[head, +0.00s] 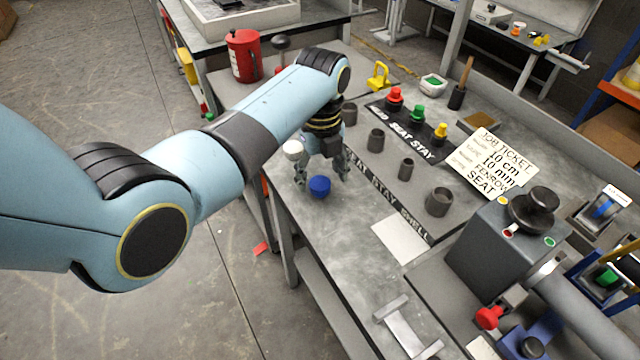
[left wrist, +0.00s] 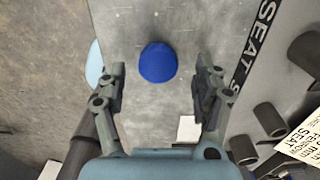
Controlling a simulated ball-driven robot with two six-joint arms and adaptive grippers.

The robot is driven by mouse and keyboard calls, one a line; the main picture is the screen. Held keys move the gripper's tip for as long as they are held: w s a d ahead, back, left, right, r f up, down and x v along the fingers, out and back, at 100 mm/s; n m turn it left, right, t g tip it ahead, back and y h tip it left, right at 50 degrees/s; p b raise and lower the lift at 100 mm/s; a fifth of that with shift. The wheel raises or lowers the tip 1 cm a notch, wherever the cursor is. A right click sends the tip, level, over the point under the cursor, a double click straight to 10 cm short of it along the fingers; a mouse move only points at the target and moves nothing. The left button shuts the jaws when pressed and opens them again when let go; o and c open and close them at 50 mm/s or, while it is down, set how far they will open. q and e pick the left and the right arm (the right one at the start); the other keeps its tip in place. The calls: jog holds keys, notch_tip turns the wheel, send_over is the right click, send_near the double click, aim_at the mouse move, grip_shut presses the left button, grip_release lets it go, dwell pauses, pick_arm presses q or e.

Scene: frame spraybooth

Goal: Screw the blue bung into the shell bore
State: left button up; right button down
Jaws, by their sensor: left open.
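The blue bung (head: 319,186) stands on the grey bench near its front edge. In the left wrist view the blue bung (left wrist: 158,62) lies between and ahead of the two fingers. My left gripper (head: 322,178) points down over it, open and empty, its fingers (left wrist: 162,85) on either side with gaps. Several dark hollow cylinders stand along a lettered strip (head: 385,200). The widest one, nearest the word SHELL, is the shell (head: 438,201), with its bore facing up. My right gripper is not in view.
Red (head: 395,97), green (head: 417,114) and yellow (head: 441,131) knobbed parts stand on a black strip behind the cylinders. A job ticket (head: 493,161) lies to their right. A grey machine (head: 497,245) stands at right. A pale plate (head: 400,240) lies on the bench.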

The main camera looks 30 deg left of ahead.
aim_at(320, 183)
pick_arm(q)
jog(key=shift+a+f, duration=0.1)
jog(key=shift+f, duration=1.4)
jog(key=shift+s, duration=0.1)
jog(key=c, duration=1.3)
